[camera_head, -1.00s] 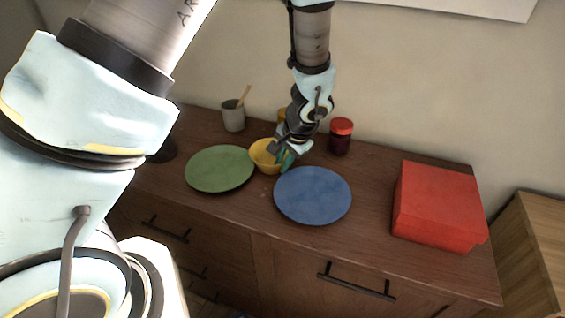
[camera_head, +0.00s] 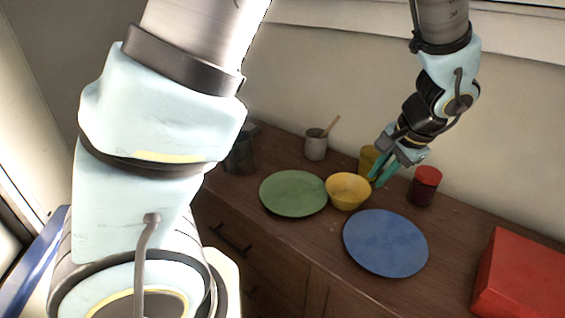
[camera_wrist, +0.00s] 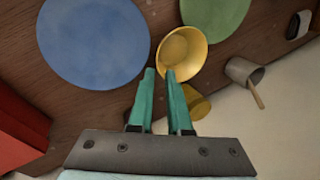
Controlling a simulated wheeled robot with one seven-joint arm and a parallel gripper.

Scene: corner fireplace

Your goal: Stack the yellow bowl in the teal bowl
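The yellow bowl (camera_head: 348,191) sits upright and empty on the brown cabinet top, between the green and blue plates. It also shows in the wrist view (camera_wrist: 181,52), just beyond the fingertips. My gripper (camera_head: 376,182) has teal fingers and is beside the bowl's right rim, pointing down. In the wrist view, a narrow gap shows between the fingertips (camera_wrist: 160,72), and nothing is clearly held there. I cannot tell whether a finger touches the rim. I see no teal bowl in either view.
A green plate (camera_head: 293,193), a blue plate (camera_head: 385,243), a yellow cup (camera_head: 367,157), a red-lidded jar (camera_head: 424,187) and a grey cup with a wooden stick (camera_head: 316,147) stand close around. A red box (camera_head: 522,275) is at right. Bare wood lies between jar and box.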

